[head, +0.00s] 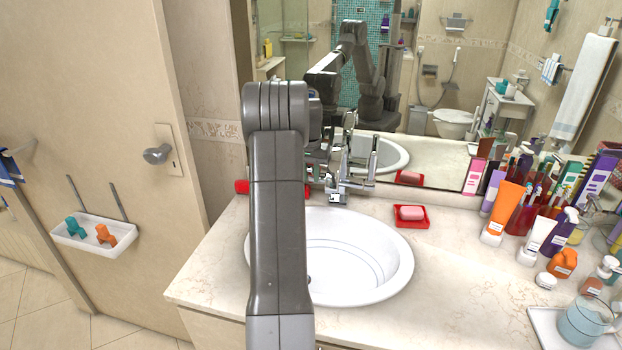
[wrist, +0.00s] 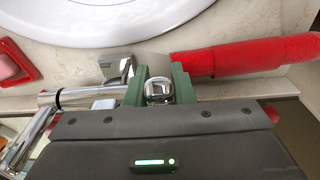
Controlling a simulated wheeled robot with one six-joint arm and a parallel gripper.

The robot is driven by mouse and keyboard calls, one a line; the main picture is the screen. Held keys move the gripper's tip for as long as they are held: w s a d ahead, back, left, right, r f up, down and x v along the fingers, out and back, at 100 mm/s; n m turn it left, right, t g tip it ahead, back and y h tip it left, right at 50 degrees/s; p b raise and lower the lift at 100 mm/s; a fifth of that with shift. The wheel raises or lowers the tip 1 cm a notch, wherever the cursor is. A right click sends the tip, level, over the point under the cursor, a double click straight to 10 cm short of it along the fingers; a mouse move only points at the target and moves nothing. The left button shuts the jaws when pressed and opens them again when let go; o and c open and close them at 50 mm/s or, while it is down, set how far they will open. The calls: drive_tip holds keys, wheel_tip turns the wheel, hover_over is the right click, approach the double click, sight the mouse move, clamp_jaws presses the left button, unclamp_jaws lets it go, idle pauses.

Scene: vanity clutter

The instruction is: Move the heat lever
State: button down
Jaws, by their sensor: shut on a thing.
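A chrome faucet (head: 345,183) stands at the back rim of the white sink (head: 365,262). In the wrist view its chrome pipe (wrist: 80,92) runs in from the left. My gripper (wrist: 159,72) has its two green fingers on either side of a rounded chrome piece (wrist: 158,91), shut on it; it looks like the faucet's heat lever. In the head view my arm covers most of the gripper and the lever, so the lever's angle cannot be told there.
A long red object (wrist: 245,57) lies close beside the fingers; it also shows behind my arm (head: 242,186). A red soap dish (head: 411,223) with pink soap is right of the faucet. Bottles and tubes (head: 505,208) crowd the counter's right. The mirror (head: 440,90) stands behind.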

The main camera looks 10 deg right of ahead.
drive_tip(key=shift+s+a+f+t+h+b, duration=0.1)
drive_tip(key=shift+s+f+t+h+b, duration=0.35)
drive_tip(key=shift+b, duration=1.4)
drive_tip(key=shift+a+f+t+b, duration=0.1)
drive_tip(key=shift+f+t+b, duration=0.6)
drive_tip(key=shift+b, duration=1.2)
drive_tip(key=shift+s+a+f+t+h+b, duration=0.1)
drive_tip(key=shift+s+f+t+h+b, duration=0.3)
drive_tip(key=shift+b, duration=1.45)
drive_tip(key=b, duration=0.1)
drive_tip(key=t+b, duration=0.1)
drive_tip(key=shift+f+t+b, duration=0.2)
drive_tip(key=shift+t+b, duration=0.05)
drive_tip(key=shift+b, duration=0.05)
drive_tip(key=shift+h+b, duration=0.25)
drive_tip(key=shift+b, duration=0.35)
drive_tip(key=c, duration=1.2)
unclamp_jaws()
drive_tip(key=shift+c, duration=0.2)
drive_tip(key=shift+r, duration=0.1)
drive_tip(key=v, duration=1.3)
drive_tip(key=shift+s+r, duration=0.2)
drive_tip(key=shift+s, duration=0.15)
drive_tip(key=shift+f, duration=0.1)
